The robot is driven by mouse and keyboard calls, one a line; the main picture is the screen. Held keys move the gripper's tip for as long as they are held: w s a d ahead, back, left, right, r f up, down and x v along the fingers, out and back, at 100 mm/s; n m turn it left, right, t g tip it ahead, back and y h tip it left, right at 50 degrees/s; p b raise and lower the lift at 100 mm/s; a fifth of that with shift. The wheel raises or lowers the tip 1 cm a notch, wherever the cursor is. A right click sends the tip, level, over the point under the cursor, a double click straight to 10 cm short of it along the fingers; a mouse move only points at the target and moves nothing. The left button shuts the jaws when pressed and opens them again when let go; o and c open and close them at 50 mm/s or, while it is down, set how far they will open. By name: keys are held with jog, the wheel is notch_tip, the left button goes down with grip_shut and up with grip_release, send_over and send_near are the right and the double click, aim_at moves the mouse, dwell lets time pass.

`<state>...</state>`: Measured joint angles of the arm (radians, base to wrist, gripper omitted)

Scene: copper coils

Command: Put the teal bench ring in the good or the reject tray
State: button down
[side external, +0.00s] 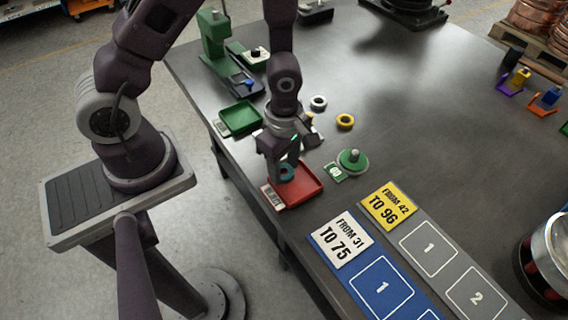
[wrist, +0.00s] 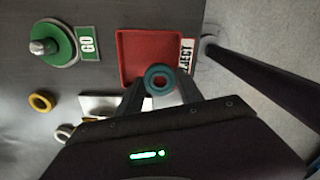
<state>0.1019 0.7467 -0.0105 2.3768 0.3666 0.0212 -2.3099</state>
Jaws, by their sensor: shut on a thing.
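The teal ring (wrist: 160,79) is held between the fingertips of my gripper (wrist: 158,88), which is shut on it. In the side view the teal ring (side external: 286,172) shows at the lower end of my gripper (side external: 284,168), over the red reject tray (side external: 313,190). In the wrist view the ring overlaps the lower part of the red tray (wrist: 150,42), with the "REJECT" label to its right. The tray's visible floor is empty. I cannot tell how high above the floor the ring is. The green tray (side external: 240,118), the other tray, stands farther back and looks empty.
A green bench device (side external: 215,45) stands at the back left. Numbered mats (side external: 375,285) lie in front.

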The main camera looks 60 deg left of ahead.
jog(key=shift+f, duration=0.3)
jog(key=c, duration=0.7)
grip_release()
jog(key=shift+r, duration=3.5)
